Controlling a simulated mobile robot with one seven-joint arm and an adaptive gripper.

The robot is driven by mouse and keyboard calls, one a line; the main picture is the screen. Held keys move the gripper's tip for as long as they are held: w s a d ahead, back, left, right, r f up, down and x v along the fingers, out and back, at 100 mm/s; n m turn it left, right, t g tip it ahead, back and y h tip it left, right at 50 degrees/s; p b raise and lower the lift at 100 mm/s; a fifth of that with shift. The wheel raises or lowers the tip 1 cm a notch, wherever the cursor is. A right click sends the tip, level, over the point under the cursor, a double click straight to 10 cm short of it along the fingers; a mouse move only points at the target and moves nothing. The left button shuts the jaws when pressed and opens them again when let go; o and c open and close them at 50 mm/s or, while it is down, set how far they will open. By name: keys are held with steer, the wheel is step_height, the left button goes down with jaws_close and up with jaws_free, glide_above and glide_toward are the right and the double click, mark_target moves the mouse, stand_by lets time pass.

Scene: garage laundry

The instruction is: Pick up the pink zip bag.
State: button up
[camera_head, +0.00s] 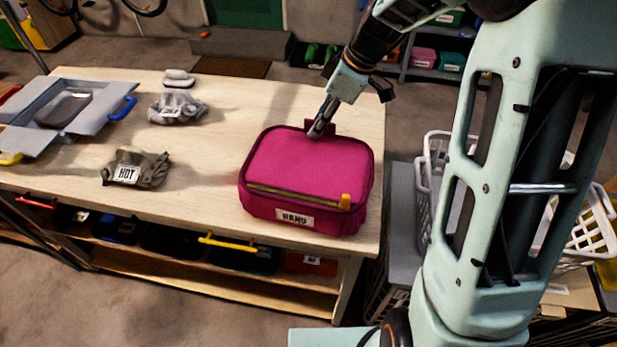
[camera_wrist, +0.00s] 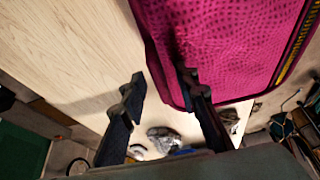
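The pink zip bag (camera_head: 308,168) sits upright on the right end of the wooden table, with a yellow zip and a label on its near side. My gripper (camera_head: 318,131) points down at the bag's far top edge. In the wrist view the bag (camera_wrist: 228,40) fills the upper right, and my gripper (camera_wrist: 160,82) is open. One finger is over the bag's top and the other is over bare wood past its edge. The gap between the fingers holds nothing gripped. I cannot tell whether a finger touches the bag.
On the table (camera_head: 215,215) are a grey cloth bundle labelled HOT (camera_head: 136,169), another grey bundle (camera_head: 177,107), a small pale item (camera_head: 179,79) and a grey tray (camera_head: 98,118). A white basket (camera_head: 424,190) stands right of the table. Wood left of the bag is clear.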

steer(key=shift+c, duration=0.2)
jaws_close()
steer(key=shift+r, duration=0.2)
